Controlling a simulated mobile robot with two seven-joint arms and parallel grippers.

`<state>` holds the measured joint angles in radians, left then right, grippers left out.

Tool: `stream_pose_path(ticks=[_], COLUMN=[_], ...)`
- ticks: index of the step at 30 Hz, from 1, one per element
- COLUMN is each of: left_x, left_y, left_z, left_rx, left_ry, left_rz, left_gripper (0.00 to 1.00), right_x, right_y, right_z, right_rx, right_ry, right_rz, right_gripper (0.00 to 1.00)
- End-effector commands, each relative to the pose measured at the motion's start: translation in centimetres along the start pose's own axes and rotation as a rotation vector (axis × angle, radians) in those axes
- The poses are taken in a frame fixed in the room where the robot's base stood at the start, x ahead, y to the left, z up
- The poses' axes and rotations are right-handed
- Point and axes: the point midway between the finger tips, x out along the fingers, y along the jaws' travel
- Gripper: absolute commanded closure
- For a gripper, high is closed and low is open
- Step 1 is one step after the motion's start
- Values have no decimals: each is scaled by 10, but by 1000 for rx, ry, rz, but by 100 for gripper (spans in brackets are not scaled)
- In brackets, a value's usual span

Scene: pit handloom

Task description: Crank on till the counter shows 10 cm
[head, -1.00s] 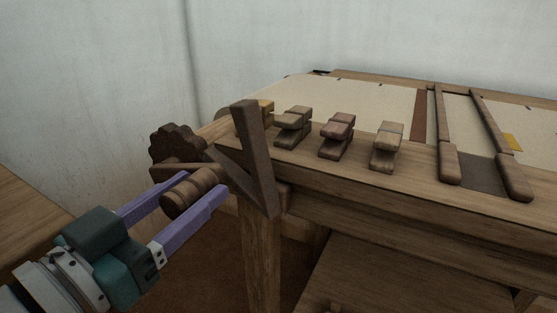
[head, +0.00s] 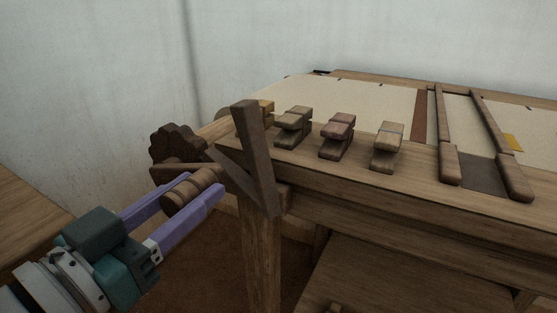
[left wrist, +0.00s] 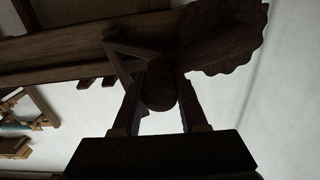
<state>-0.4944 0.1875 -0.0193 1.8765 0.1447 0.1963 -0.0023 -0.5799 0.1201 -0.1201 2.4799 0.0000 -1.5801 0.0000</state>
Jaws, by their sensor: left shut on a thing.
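My left gripper (head: 190,192) is shut on this handle, one purple finger on each side. In the left wrist view the rounded handle end (left wrist: 160,88) sits between the two fingers, with the scalloped wheel (left wrist: 228,38) above right. A counter with a readable number is not visible in either view. My right gripper is not in view.
A dark wooden V-shaped bracket (head: 254,155) stands right of the handle at the loom corner. Several wooden blocks (head: 337,136) line the loom's front beam (head: 400,190). Pale cloth (head: 370,100) and two dark bars lie behind. A wooden surface (head: 28,215) is at far left.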

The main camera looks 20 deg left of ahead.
Motion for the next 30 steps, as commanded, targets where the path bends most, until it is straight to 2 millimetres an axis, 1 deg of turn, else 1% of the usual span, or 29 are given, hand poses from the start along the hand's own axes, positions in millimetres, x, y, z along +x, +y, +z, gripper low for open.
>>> stream_pose_path(ticks=[17,23,30], left_x=[0,0,0], left_y=[0,-2,-10], left_z=[-1,-10,-26], left_rx=[-5,-60,-215], left_ry=[0,-1,-1], left_rz=[0,0,0], left_gripper=[100,100,100], right_x=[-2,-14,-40], right_y=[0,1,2], right_z=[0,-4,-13], right_rx=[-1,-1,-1], right_ry=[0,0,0], right_rz=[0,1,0], right_gripper=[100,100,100])
